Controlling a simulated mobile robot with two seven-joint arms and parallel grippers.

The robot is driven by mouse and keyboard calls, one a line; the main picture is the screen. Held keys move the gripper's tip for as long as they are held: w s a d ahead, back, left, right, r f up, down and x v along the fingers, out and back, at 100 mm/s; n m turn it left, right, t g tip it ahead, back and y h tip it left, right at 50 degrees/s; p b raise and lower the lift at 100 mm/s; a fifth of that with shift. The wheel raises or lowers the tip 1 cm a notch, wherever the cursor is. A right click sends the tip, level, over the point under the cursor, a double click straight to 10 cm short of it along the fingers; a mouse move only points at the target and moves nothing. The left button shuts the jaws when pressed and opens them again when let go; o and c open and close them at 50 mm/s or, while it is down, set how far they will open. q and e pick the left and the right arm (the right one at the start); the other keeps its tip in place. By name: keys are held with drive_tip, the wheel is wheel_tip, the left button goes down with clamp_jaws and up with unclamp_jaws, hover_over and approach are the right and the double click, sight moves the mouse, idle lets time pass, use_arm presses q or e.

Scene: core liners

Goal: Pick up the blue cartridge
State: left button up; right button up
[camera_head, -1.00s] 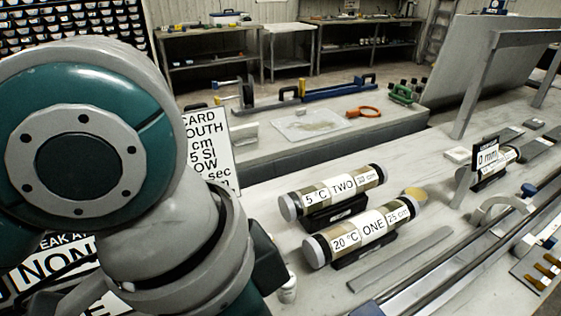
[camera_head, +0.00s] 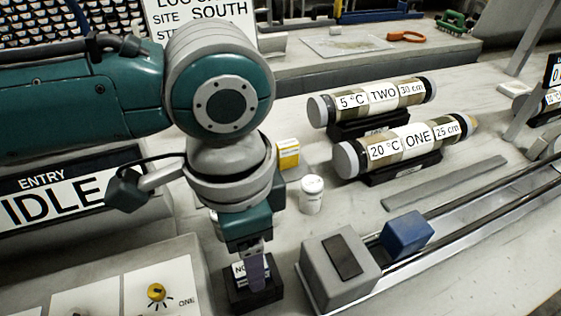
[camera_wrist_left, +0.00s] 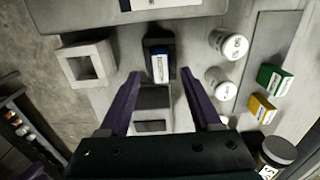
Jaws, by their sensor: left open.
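In the left wrist view a small blue cartridge with a white label (camera_wrist_left: 160,66) stands in a black holder (camera_wrist_left: 149,43), between and just beyond my fingertips. My left gripper (camera_wrist_left: 160,76) is open, with a purple finger on each side of the cartridge's line and nothing between them. In the head view the left gripper (camera_head: 256,282) points down at the black holder (camera_head: 262,297). The finger there partly hides the cartridge's labelled face (camera_head: 239,271). Whether a finger touches it cannot be told. My right gripper is in neither view.
A white jar (camera_head: 312,195) and a yellow box (camera_head: 288,154) stand close to my left arm. A grey block (camera_head: 339,268) and a blue block (camera_head: 407,236) sit by the rails at right. A green box (camera_wrist_left: 275,79) and a square grey frame (camera_wrist_left: 87,64) show in the wrist view.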

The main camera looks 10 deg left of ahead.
use_arm(q)
drive_tip(key=shift+f, duration=1.55)
clamp_jaws()
